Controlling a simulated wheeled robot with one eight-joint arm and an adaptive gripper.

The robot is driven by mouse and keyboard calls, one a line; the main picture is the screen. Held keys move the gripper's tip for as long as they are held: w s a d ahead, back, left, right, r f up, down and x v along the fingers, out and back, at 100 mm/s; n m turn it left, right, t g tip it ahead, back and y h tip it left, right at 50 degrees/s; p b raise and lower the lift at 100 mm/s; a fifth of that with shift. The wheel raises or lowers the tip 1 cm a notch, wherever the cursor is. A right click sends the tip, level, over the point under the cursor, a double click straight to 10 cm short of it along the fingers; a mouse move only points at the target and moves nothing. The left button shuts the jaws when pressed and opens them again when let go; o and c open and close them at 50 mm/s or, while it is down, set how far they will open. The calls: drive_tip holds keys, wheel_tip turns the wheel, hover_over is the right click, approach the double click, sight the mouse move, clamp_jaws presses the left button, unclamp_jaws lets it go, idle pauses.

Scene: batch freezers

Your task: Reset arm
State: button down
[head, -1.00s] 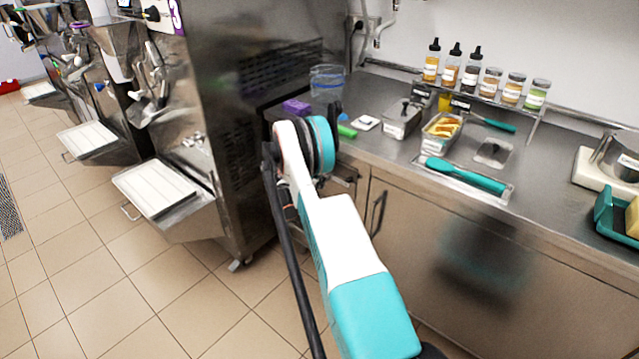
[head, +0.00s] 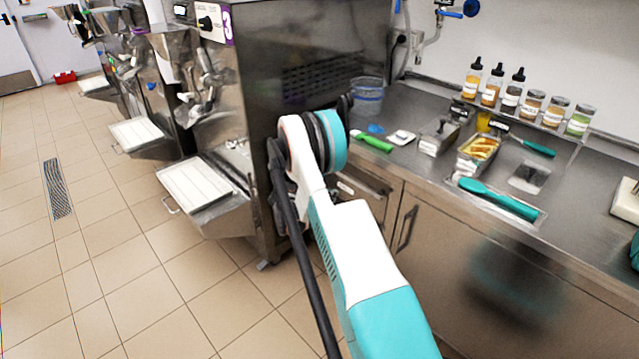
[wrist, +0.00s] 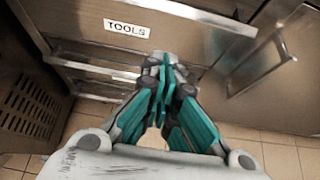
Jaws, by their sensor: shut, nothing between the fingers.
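My gripper (wrist: 162,75) shows in the wrist view with its teal fingers together and nothing between them. It points at the metal front of a drawer (wrist: 190,28) labelled TOOLS; I cannot tell whether it touches. In the head view my white and teal arm reaches forward in front of the counter, and the gripper itself is hidden behind the arm.
A steel counter (head: 420,100) on the right holds a green spatula (head: 372,142), a teal spatula (head: 498,199), a food pan (head: 477,152) and several bottles. A batch freezer (head: 290,80) with a white tray (head: 194,184) stands left of my arm. Tiled floor (head: 110,270) is clear at left.

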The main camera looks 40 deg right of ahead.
drive_tip(key=shift+a, duration=0.15)
drive_tip(key=s+a+r+m+t+y, duration=0.2)
drive_tip(key=a+r+m, duration=0.2)
drive_tip(key=a+r, duration=0.8)
drive_tip(key=s+a+r+m+t+y, duration=0.2)
drive_tip(key=a+r+m+y, duration=0.1)
drive_tip(key=a+r, duration=0.8)
drive_tip(key=s+a+r+m+t+y, duration=0.25)
drive_tip(key=s+a+r+m, duration=0.25)
drive_tip(key=s+a+r, duration=0.5)
drive_tip(key=s+a+f+m+y, duration=0.1)
drive_tip(key=s+a+m+y, duration=0.3)
drive_tip(key=s+a, duration=0.8)
drive_tip(key=s+m, duration=0.2)
drive_tip(key=s, duration=0.1)
drive_tip(key=shift+s+f, duration=0.4)
drive_tip(key=shift+y, duration=0.25)
